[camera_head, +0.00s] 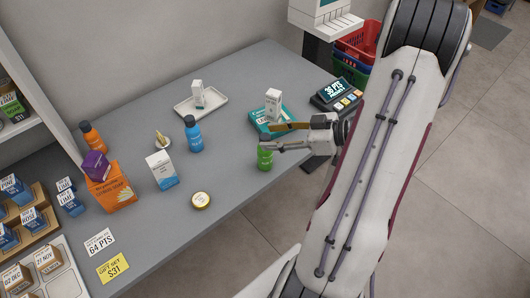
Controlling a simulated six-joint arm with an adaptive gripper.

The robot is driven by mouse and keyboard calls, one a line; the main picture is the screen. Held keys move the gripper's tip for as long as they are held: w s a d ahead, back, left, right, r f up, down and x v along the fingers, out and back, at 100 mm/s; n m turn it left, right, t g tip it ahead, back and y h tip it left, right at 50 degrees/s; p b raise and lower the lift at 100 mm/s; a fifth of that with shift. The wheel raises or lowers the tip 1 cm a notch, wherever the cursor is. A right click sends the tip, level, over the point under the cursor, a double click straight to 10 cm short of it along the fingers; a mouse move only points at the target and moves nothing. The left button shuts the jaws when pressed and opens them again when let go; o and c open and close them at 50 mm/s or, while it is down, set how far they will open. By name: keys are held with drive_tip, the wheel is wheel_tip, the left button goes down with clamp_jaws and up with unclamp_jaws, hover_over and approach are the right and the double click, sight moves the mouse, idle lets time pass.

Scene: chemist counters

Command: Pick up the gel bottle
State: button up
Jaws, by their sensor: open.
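A small green bottle (265,158), which looks like the gel bottle, stands upright near the counter's front right edge. Its label is too small to read. My gripper (267,137) reaches in from the right with its two fingers apart and nothing seen held between them.
A card terminal (336,93) stands to the right.

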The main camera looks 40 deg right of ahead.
sight(268, 137)
drive_tip(key=shift+x, duration=1.6)
clamp_jaws()
